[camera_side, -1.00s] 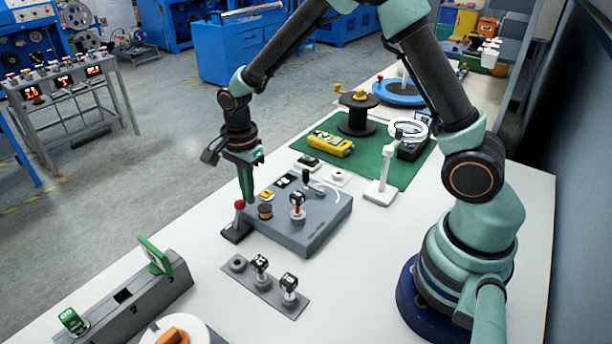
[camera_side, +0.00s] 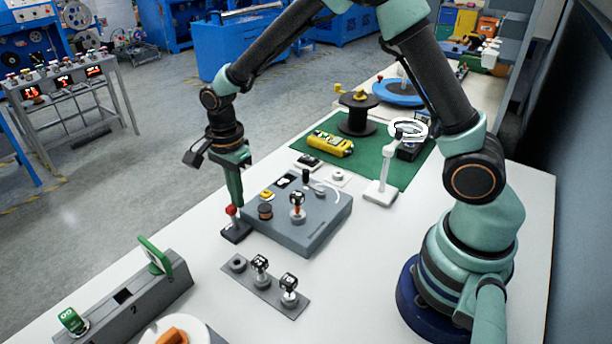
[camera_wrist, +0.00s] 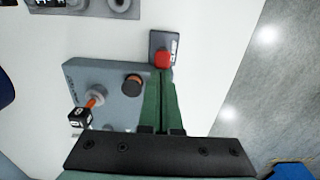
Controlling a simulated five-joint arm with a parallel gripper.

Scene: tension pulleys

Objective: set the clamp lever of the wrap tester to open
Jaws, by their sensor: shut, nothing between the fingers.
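The wrap tester is a grey box (camera_side: 318,232) on the white table; part of it also shows in the wrist view (camera_wrist: 112,80). A lever with a red knob (camera_side: 231,210) stands on a small dark base at its left edge. In the wrist view the red knob (camera_wrist: 163,60) is right at my fingertips. The labels are too small to read, so I cannot tell which is the clamp lever. My gripper (camera_side: 237,204) is shut and empty, pointing down, its tips against or just beside the red knob.
A black-and-white knob (camera_side: 297,198) and a brown-topped post (camera_side: 265,211) stand on the tester. A grey plate (camera_side: 265,290) with similar knobs lies in front. A green mat (camera_side: 400,172) holds a yellow device (camera_side: 331,143). White table is bare between the plate and my arm's base.

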